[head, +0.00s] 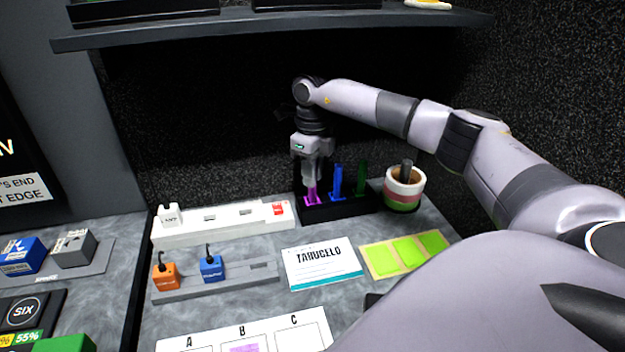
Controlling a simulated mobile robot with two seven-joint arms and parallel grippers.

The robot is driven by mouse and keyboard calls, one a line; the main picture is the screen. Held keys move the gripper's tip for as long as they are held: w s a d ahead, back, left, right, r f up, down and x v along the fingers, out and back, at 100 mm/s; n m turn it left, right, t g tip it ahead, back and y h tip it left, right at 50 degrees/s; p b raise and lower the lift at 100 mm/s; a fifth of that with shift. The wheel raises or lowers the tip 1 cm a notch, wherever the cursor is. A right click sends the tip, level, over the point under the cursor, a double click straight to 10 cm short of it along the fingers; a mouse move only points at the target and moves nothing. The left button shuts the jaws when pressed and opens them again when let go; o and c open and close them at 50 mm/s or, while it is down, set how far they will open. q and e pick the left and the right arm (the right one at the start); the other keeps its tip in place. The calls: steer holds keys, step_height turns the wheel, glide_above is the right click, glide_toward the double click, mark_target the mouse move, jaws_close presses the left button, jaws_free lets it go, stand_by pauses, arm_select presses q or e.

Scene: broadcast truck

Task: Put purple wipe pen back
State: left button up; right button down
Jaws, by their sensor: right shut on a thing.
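The purple wipe pen (311,194) stands upright at the left slot of a black pen holder (345,210) at the back of the desk. My right gripper (312,178) points down over that slot and is shut on the pen's upper part. The pen's lower end is hidden in or behind the holder, so I cannot tell how deep it sits. A blue pen (336,181) and a green pen (361,178) stand in the holder to the right. My left gripper is not in view.
A white power strip (225,222) lies to the left. In front are a TARUGELO card (321,265), green sticky notes (405,252) and a grey rack (215,284) with orange and blue plugs. A shelf (270,28) hangs above.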

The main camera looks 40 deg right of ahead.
steer(key=shift+f, duration=1.2)
steer(key=shift+f, duration=0.1)
steer(key=c, duration=1)
jaws_free()
steer(key=shift+c, duration=0.2)
step_height(320, 180, up, 8)
steer(key=shift+f, duration=0.1)
